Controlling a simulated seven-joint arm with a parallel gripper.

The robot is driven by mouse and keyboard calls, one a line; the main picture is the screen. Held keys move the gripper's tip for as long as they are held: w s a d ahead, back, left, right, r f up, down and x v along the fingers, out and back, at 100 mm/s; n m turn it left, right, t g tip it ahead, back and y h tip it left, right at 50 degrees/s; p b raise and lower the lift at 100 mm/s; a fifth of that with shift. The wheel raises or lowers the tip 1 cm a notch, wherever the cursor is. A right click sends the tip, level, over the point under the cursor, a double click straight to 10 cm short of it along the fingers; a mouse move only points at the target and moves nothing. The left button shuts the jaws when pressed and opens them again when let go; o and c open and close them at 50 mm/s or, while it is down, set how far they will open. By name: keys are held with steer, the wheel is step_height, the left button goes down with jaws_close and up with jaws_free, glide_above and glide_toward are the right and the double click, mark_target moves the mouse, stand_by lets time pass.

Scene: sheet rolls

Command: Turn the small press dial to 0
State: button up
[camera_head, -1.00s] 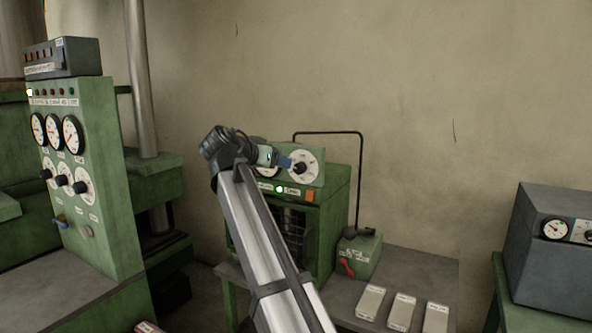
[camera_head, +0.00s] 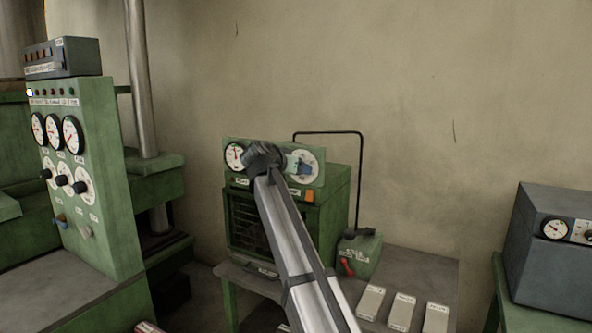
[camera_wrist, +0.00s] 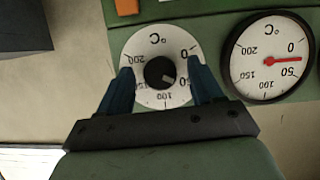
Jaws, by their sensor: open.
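The small press dial (camera_wrist: 149,45) is a white disc marked °C, with 0, 50, 100, 150 and 200 around a black knob (camera_wrist: 160,72). It appears upside down in the wrist view. The knob's pale mark points to the lower right, seemingly between 50 and 100. My gripper (camera_wrist: 160,69) is open, with one blue finger on each side of the knob; I cannot tell whether they touch it. In the head view, my gripper (camera_head: 304,166) covers the dial's middle, and the dial's white face (camera_head: 312,153) shows around it.
A round gauge (camera_wrist: 270,58) with a red needle between 0 and 50 sits beside the dial. The green press (camera_head: 335,205) stands on a table, with a red-levered box (camera_head: 362,255) and several pale blocks (camera_head: 402,311) to the right. A larger panel (camera_head: 100,200) stands left.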

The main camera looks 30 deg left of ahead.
steer(key=shift+w, duration=0.1)
steer(key=c, duration=1.1)
